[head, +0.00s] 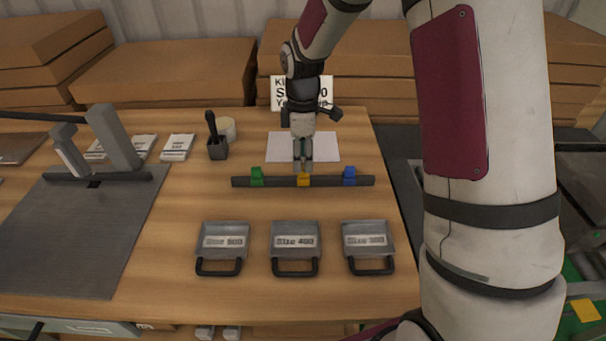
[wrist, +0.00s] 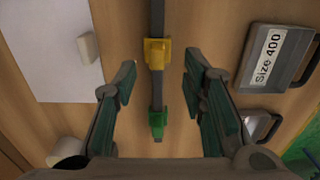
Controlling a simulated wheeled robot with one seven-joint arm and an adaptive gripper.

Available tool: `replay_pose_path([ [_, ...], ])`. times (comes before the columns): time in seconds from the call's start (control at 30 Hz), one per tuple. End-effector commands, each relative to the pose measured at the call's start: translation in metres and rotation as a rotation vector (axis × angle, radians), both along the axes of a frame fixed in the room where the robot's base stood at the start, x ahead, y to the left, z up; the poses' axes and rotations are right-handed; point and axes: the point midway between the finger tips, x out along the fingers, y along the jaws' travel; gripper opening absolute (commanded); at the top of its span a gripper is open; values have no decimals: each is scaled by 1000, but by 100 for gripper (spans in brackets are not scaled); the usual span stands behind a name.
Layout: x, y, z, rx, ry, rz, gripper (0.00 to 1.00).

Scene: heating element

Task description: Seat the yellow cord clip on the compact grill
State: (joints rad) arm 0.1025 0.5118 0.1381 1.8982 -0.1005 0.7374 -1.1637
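The yellow cord clip (head: 304,180) sits on a dark bar (head: 330,181), between a green clip (head: 257,176) and a blue clip (head: 349,175). The wrist view shows the yellow clip (wrist: 157,52) and the green clip (wrist: 158,122) on the bar. My gripper (head: 303,168) is above or just behind the bar near the yellow clip. In the wrist view its fingers (wrist: 160,80) are spread on either side of the bar, with nothing between the pads touching them. Three grey handled units stand in front: left (head: 222,241), middle (head: 295,240), right (head: 367,239). I cannot tell which is the compact grill.
A sign (head: 302,92), partly hidden by my arm, mentions yellow. White paper (head: 275,148) lies behind the bar. A dark pen cup (head: 217,147) and a large grey plate (head: 80,235) are at left. Table between bar and units is clear.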

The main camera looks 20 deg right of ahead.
Motion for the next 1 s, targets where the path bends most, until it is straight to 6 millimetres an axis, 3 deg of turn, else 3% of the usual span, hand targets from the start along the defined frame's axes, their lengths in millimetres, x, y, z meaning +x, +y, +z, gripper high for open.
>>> replay_pose_path([
  [0.3,3,-2,-42,0,2,1,38],
  [0.6,3,-2,-47,0,1,1,38],
  [0.8,3,-2,-47,0,1,0,0],
  [1.0,3,-2,-47,1,2,0,0],
])
